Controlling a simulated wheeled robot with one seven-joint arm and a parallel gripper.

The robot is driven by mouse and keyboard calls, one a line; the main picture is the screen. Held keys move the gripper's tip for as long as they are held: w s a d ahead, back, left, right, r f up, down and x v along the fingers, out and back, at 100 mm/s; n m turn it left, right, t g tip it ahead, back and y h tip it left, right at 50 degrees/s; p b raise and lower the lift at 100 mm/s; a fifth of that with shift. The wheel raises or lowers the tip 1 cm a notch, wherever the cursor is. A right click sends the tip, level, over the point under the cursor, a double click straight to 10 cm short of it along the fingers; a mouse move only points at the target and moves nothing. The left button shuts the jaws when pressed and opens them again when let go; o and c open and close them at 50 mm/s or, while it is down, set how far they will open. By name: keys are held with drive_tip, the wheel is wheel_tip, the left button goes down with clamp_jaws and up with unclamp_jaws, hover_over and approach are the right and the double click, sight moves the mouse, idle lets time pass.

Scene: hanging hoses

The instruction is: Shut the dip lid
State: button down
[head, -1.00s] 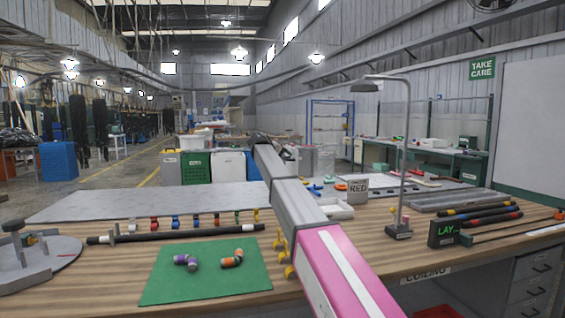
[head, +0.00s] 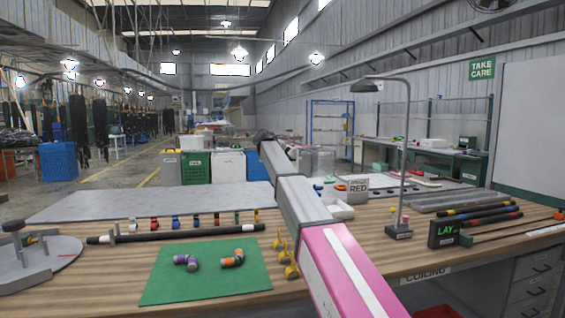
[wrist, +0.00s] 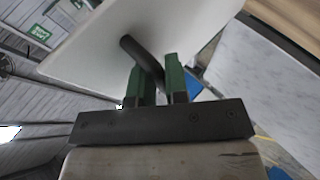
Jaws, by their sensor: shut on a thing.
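In the wrist view my gripper (wrist: 154,68) has its two green fingers closed on a dark bar handle (wrist: 130,46). The handle is fixed to a pale, flat panel, which looks like the dip lid (wrist: 90,50). The panel is tilted in this view and fills its upper middle. In the head view my arm reaches forward over the bench, and its dark far end (head: 263,136) is small. The lid cannot be made out there, and the vessel below it is not clear in either view.
The wooden bench (head: 110,270) carries a green mat (head: 205,285) with two short hose pieces, a black rod (head: 180,233) and a lamp (head: 398,230). Bins stand beyond the bench.

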sight(294, 158)
drive_tip(key=shift+g+y, duration=0.5)
drive_tip(key=shift+y, duration=0.3)
drive_tip(key=shift+w+d+f, duration=0.1)
drive_tip(key=shift+w+d, duration=0.1)
drive_tip(key=shift+d, duration=0.85)
drive_tip(key=shift+w+d+f, duration=0.1)
drive_tip(key=shift+w+d, duration=0.05)
drive_tip(key=shift+d, duration=0.9)
drive_tip(key=shift+w+d+f+m+g+y, duration=0.7)
drive_tip(key=shift+d+f+y, duration=0.85)
drive_tip(key=shift+d, duration=2.1)
drive_tip(key=shift+w+d+f+m+g+y, duration=0.25)
drive_tip(key=shift+w+d+f+y, duration=1.2)
drive_tip(key=shift+d, duration=2.15)
drive_tip(key=shift+w+d+f+m+g+y, duration=0.3)
drive_tip(key=shift+d+f+y, duration=1.15)
drive_tip(key=shift+f, duration=1.05)
drive_tip(key=shift+w+d+f+m+g+y, duration=0.2)
drive_tip(key=shift+d+f+y, duration=1.25)
drive_tip(key=shift+f, duration=1.05)
drive_tip(key=shift+w+d+f+m+g+y, duration=0.3)
drive_tip(key=shift+d+f+y, duration=1.15)
drive_tip(key=shift+f, duration=1.05)
drive_tip(key=c, duration=0.6)
unclamp_jaws()
drive_tip(key=shift+d, duration=0.2)
drive_tip(key=shift+c, duration=0.3)
drive_tip(key=shift+d, duration=0.3)
drive_tip(key=shift+c, duration=0.4)
